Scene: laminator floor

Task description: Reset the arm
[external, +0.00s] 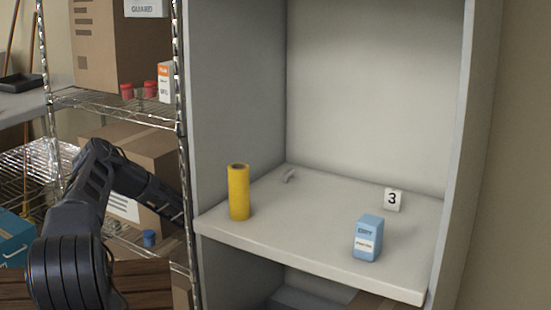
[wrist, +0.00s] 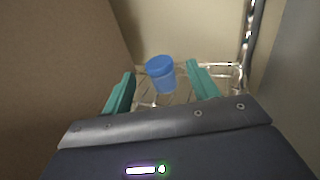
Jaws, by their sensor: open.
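My dark arm (external: 75,230) is bent at the left of the external view, its forearm reaching in among the wire shelves. My gripper (wrist: 158,72) is open in the wrist view, with two teal fingers apart. A blue lidded jar (wrist: 160,73) appears between and beyond the fingers, on a wire shelf (wrist: 225,78). I see no finger touching it. A small blue jar also shows on the rack below the forearm in the external view (external: 149,238). The fingers cannot be made out in the external view.
A cardboard box (external: 150,155) stands close to the forearm, and a metal post (external: 181,120) is beside it. The grey cabinet shelf (external: 300,245) holds a yellow cylinder (external: 239,193), a blue carton (external: 368,238) and a "3" block (external: 393,200). The shelf's middle is clear.

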